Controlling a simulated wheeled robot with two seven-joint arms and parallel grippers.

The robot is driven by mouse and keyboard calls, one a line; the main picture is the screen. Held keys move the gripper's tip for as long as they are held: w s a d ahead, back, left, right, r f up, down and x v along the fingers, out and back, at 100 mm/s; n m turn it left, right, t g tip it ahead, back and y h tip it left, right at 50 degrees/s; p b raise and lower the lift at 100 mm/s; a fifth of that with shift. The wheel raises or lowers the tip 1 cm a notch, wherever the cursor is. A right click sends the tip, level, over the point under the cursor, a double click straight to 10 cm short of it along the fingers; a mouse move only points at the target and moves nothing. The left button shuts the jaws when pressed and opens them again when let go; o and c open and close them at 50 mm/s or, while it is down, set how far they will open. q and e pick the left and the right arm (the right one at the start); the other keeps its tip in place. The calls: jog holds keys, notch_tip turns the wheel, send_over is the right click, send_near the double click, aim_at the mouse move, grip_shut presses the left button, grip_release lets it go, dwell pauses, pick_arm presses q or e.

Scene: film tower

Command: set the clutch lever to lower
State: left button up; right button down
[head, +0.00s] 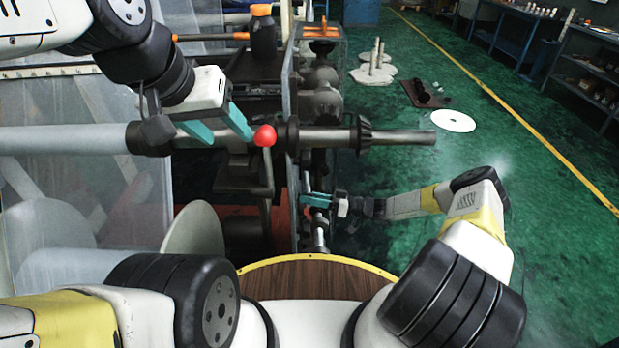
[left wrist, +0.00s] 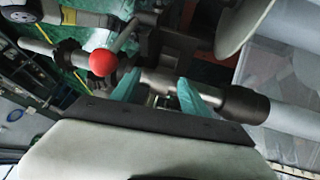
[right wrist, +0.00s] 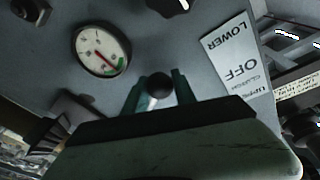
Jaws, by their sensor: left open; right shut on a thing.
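A lever with a round black knob (right wrist: 160,87) is between the teal fingers of my right gripper (right wrist: 157,98), which is shut on it. A white label plate (right wrist: 240,68) beside it reads LOWER, OFF and smaller words, seen upside down. I cannot tell which word the lever lines up with. In the head view my right gripper (head: 318,200) is at the machine's side, below the shaft. My left gripper (head: 217,129) is open and empty above the shaft, left of a red-knobbed lever (head: 264,136). That red knob also shows in the left wrist view (left wrist: 103,62).
A thick horizontal shaft (head: 390,138) with a bevel gear sticks out right of the machine. A round gauge (right wrist: 102,50) is on the panel near my right gripper. A pale disc (head: 193,232) stands lower left. Green floor on the right is mostly clear.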

jog(key=shift+w+d+f, duration=0.1)
jog(key=shift+f, duration=0.05)
jog(key=c, duration=1)
grip_release()
jog(key=shift+s+d+f, duration=0.1)
jog(key=shift+s+d, duration=0.1)
jog(key=shift+d, duration=1.05)
jog(key=shift+s+d+f, duration=0.15)
jog(key=shift+s+d, duration=0.1)
jog(key=shift+d, duration=1.05)
jog(key=shift+s+d+f, duration=0.1)
jog(key=shift+s+d, duration=0.1)
jog(key=shift+d, duration=1.05)
